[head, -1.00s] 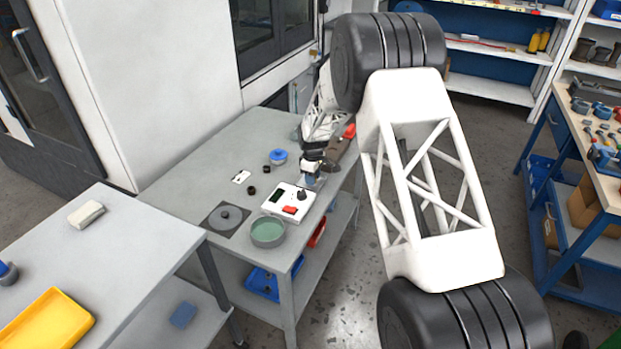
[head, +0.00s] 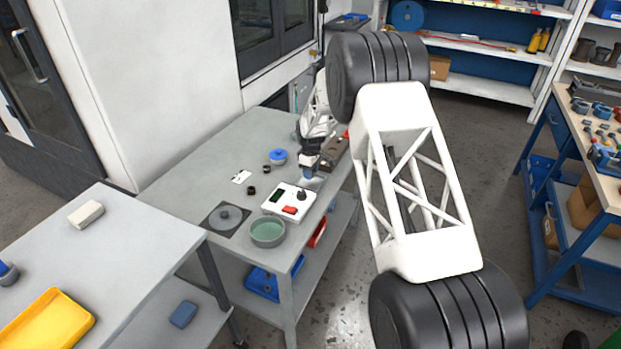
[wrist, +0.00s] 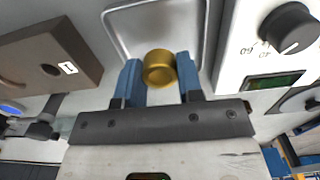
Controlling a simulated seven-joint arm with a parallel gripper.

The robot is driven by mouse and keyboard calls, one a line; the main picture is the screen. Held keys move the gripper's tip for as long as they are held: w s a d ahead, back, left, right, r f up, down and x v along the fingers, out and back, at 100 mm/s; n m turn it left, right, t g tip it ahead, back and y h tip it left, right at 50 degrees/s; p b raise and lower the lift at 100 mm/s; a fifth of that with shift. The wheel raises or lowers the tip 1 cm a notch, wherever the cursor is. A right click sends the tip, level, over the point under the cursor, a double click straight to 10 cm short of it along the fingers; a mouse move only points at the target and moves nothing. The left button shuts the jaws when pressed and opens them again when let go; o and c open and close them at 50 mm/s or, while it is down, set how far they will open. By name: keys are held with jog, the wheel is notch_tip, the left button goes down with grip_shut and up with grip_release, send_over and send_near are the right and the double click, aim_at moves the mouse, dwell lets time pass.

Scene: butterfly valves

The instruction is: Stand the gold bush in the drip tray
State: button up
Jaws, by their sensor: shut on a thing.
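The gold bush (wrist: 159,69) is a short, hollow gold cylinder in the wrist view. My gripper (wrist: 160,78) is shut on it, with one blue finger on each side. A shallow grey metal tray with a rounded rim, which looks like the drip tray (wrist: 113,30), lies behind the bush in the wrist view. The bush overlaps the tray's near part in the picture; I cannot tell whether it touches the floor of the tray. In the head view my gripper (head: 309,172) is over the right side of the grey table, and the bush cannot be made out.
A white control box (head: 288,201) with a knob and red switch stands close to my gripper; its knob (wrist: 287,28) shows in the wrist view. A brown block (wrist: 45,55) is on the other side. A green round dish (head: 268,233) and blue-topped part (head: 278,156) stand farther off.

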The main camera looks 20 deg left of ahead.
aim_at(310, 183)
jog(key=shift+f, duration=1.5)
jog(key=shift+f, duration=0.1)
jog(key=o, duration=1)
jog(key=shift+c, duration=0.2)
notch_tip(310, 183, up, 12)
